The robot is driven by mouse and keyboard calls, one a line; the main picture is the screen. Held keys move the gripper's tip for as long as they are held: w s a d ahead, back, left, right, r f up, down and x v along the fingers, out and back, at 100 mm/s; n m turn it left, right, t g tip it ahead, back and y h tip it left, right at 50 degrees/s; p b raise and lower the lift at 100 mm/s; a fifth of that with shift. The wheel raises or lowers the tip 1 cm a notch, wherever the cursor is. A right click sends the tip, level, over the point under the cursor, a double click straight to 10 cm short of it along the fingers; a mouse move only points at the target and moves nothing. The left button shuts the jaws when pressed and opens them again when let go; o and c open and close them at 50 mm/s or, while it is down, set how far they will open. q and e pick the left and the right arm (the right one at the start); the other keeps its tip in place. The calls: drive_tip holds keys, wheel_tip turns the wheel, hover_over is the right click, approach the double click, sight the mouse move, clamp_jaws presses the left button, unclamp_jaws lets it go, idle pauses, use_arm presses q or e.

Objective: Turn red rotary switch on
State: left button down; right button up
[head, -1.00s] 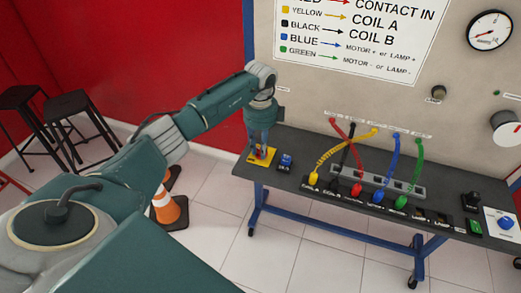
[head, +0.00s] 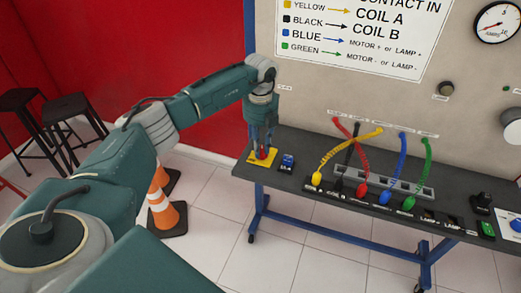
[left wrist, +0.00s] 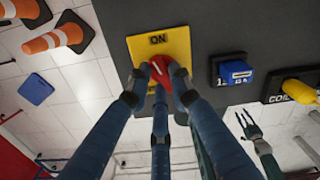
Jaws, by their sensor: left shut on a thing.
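The red rotary switch (left wrist: 160,66) sits on a yellow plate (left wrist: 183,45) marked ON, at the left end of the bench. It also shows in the head view (head: 262,154), partly hidden by the fingers. My left gripper (head: 264,143) points down over the plate. In the left wrist view its fingers (left wrist: 158,82) are closed around the red knob, which hides the knob's sides and its exact angle. My right gripper (left wrist: 250,124) shows small in the left wrist view, away from the switch, with its fingers apart and empty.
A blue switch (head: 287,161) stands just right of the yellow plate. Several coloured cables with plugs, such as the yellow plug (head: 316,179), stand further right on the dark bench (head: 300,188). Orange cones (head: 166,212) stand on the floor to the left.

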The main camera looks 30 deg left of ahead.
sight(261, 149)
use_arm(q)
drive_tip(key=shift+w+a+m+b, duration=0.15)
drive_tip(key=shift+m+b, duration=0.45)
drive_tip(key=shift+m, duration=1.5)
drive_tip(key=shift+r, duration=0.1)
drive_tip(key=c, duration=1.5)
unclamp_jaws()
drive_tip(key=shift+c, duration=0.2)
wheel_tip(261, 149, up, 12)
